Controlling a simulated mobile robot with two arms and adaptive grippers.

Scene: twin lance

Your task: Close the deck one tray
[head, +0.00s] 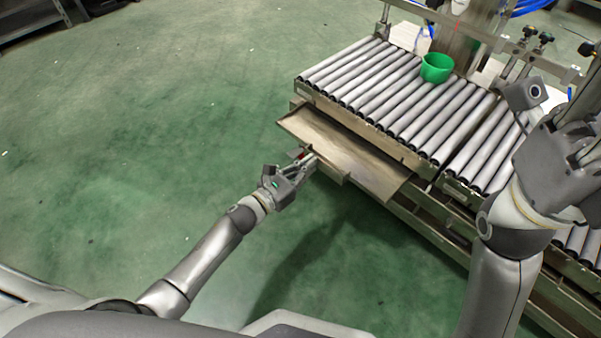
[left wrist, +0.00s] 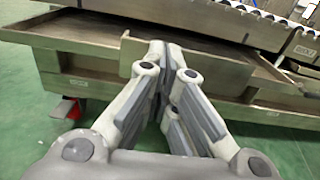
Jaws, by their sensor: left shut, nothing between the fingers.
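The deck one tray (head: 345,153) is a flat metal drawer that sticks out from under the roller conveyor. Its front plate (left wrist: 210,69) also shows in the left wrist view, just beyond my left gripper. My left gripper (head: 313,157) is shut and empty, with its fingertips at the tray's front edge; I cannot tell whether they touch it. It shows large in the left wrist view (left wrist: 165,48). My right gripper (head: 588,140) is raised at the right over the conveyor; its fingers are partly cut off by the picture's edge.
A green pot (head: 436,68) stands on the conveyor rollers (head: 385,85). Metal posts and rails rise behind the conveyor. The green floor to the left of the tray is clear. A dark rack (head: 30,22) stands at the far left.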

